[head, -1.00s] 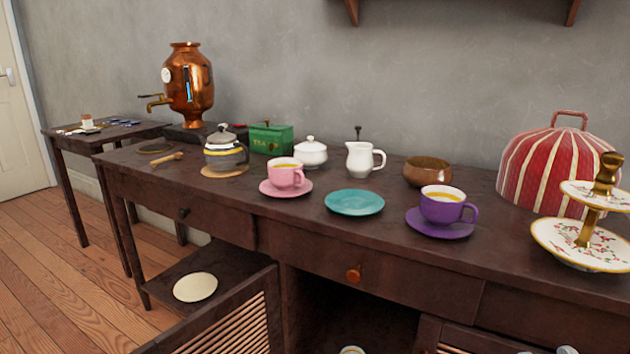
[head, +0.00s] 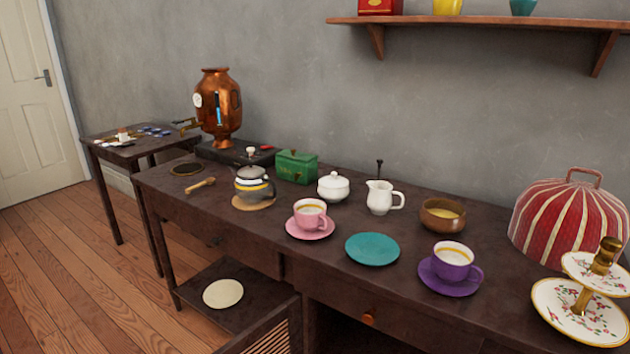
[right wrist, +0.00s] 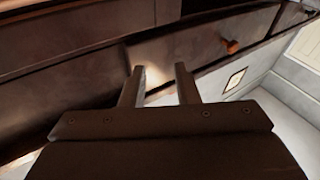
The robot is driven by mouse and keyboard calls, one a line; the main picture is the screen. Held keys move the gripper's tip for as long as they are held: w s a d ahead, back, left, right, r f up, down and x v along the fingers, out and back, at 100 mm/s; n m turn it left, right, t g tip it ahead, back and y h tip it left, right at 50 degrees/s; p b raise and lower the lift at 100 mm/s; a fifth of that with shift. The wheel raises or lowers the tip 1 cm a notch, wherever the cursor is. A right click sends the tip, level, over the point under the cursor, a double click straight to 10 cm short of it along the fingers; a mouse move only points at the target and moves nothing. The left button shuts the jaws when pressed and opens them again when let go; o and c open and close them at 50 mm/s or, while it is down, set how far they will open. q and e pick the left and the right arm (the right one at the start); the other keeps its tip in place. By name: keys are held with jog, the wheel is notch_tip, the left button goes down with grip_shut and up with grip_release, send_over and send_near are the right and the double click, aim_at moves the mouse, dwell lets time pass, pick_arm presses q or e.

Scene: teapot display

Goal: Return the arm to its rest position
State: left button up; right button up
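My right gripper (right wrist: 160,75) shows in the right wrist view with its two fingers apart and nothing between them. It is in front of the dark wooden table's front (right wrist: 185,50), near a drawer with an orange-brown knob (right wrist: 231,46). Neither of my arms shows in the head view. My left gripper is out of view.
The dark table holds a pink cup (head: 310,213), a teal saucer (head: 372,249), a purple cup (head: 455,260), a copper samovar (head: 217,108), a striped cosy (head: 570,222) and a tiered stand (head: 580,312). A cabinet door stands open below (head: 262,332).

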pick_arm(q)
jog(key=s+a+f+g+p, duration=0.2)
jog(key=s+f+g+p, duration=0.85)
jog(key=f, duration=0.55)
pick_arm(e)
jog(key=s+d+f+g, duration=0.2)
jog(key=s+f+g, duration=0.85)
jog(key=f, duration=0.55)
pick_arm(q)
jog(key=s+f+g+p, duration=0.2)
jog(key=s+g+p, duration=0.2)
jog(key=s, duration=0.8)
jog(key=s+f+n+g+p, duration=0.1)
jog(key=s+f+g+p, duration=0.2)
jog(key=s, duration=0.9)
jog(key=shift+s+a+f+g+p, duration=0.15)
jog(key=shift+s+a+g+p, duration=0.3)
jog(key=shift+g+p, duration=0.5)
pick_arm(e)
jog(key=s+f+g, duration=0.2)
jog(key=s+g, duration=0.2)
jog(key=s, duration=0.8)
jog(key=s+f+m+g, duration=0.1)
jog(key=s+f+g, duration=0.2)
jog(key=s, duration=0.9)
jog(key=shift+s+d+f+g, duration=0.15)
jog(key=shift+s+d+g, duration=0.3)
jog(key=shift+g, duration=0.4)
